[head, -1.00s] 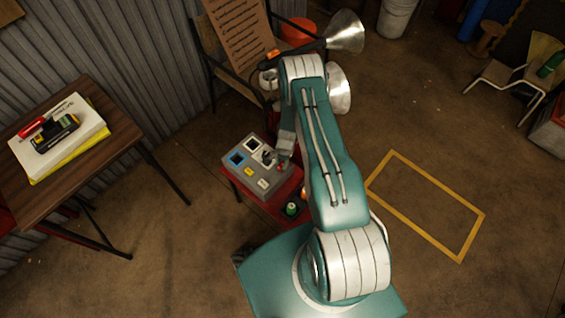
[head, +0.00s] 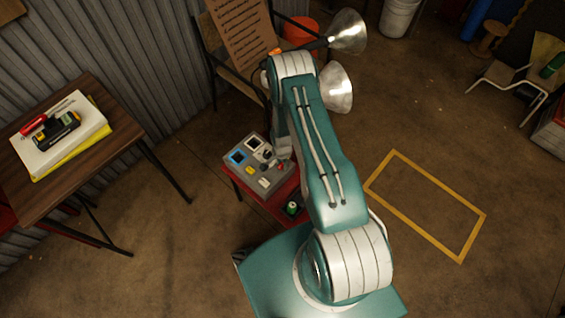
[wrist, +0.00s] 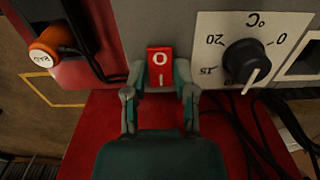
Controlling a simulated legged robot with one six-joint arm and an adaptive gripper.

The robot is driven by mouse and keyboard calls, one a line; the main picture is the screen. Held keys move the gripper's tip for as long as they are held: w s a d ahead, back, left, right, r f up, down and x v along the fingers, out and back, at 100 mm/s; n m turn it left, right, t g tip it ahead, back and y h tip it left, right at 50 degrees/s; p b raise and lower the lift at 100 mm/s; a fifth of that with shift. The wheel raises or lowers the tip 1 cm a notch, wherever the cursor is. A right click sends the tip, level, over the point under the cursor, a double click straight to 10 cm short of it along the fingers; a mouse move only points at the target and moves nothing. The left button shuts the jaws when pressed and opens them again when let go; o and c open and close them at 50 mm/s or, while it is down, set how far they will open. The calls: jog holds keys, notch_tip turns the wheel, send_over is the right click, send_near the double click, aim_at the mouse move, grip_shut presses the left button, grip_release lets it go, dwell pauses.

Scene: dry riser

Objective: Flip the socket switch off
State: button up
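In the wrist view a red rocker switch (wrist: 160,67) marked O and I sits on the face of a grey panel (wrist: 110,18). The O is at the top of the picture and the I below it. My gripper (wrist: 160,78) is open, with one teal finger on each side of the rocker. I cannot tell whether a finger touches it. In the head view the grey control box (head: 262,185) stands on a red stand (head: 240,185). My arm hides part of the box, and the fingertips are not clear there.
A black dial (wrist: 247,60) on a white scale plate is right of the rocker. Dark cables hang at lower right. A wooden table (head: 95,160) stands left; yellow floor marking (head: 440,242) lies right.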

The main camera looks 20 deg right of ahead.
aim_at(282, 165)
jog(key=shift+o, duration=0.8)
jog(key=shift+r, duration=0.1)
notch_tip(282, 165, up, 12)
jog(key=shift+a, duration=0.1)
dwell(0.3)
